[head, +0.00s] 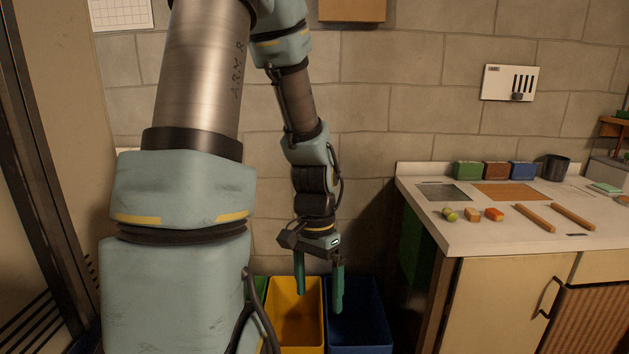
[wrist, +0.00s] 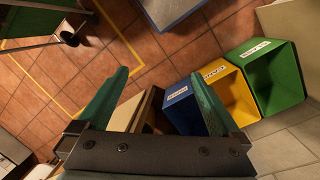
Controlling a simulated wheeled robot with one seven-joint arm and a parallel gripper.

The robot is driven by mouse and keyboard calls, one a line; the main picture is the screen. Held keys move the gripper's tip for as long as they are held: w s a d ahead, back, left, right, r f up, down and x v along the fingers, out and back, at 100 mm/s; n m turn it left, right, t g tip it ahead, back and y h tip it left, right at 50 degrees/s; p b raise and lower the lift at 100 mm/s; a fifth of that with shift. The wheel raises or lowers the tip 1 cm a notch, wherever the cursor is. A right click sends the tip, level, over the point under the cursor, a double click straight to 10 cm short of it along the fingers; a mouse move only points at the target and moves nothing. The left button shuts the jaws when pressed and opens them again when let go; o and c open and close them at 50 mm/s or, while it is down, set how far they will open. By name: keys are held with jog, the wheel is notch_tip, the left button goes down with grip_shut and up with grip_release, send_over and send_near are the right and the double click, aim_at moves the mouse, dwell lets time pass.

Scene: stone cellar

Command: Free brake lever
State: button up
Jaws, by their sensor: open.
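My gripper (head: 318,298) hangs fingers down, with its two green fingers apart and nothing between them. It is in front of the yellow and blue bins in the head view. The wrist view also shows my gripper (wrist: 160,80) spread open, with tiled floor beyond the fingertips. I cannot make out a brake lever in either view. At the top left of the wrist view, a green-and-white wheeled thing (wrist: 38,22), perhaps a cart, is partly cut off. A dark round part (wrist: 70,38), perhaps a caster, shows at its edge, too small to show details.
Yellow (head: 296,308), blue (head: 360,315) and green (wrist: 268,75) bins stand against the wall. A counter (head: 445,232) with small blocks and rods is at right. A slotted white plate (head: 509,83) hangs above. Yellow lines (wrist: 60,88) mark open tiled floor.

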jog(key=w+a+r+n+t+p, duration=0.1)
jog(key=a+r+n+t, duration=0.2)
jog(key=a+r+n, duration=0.4)
jog(key=shift+a+r, duration=0.2)
jog(key=shift+r, duration=0.5)
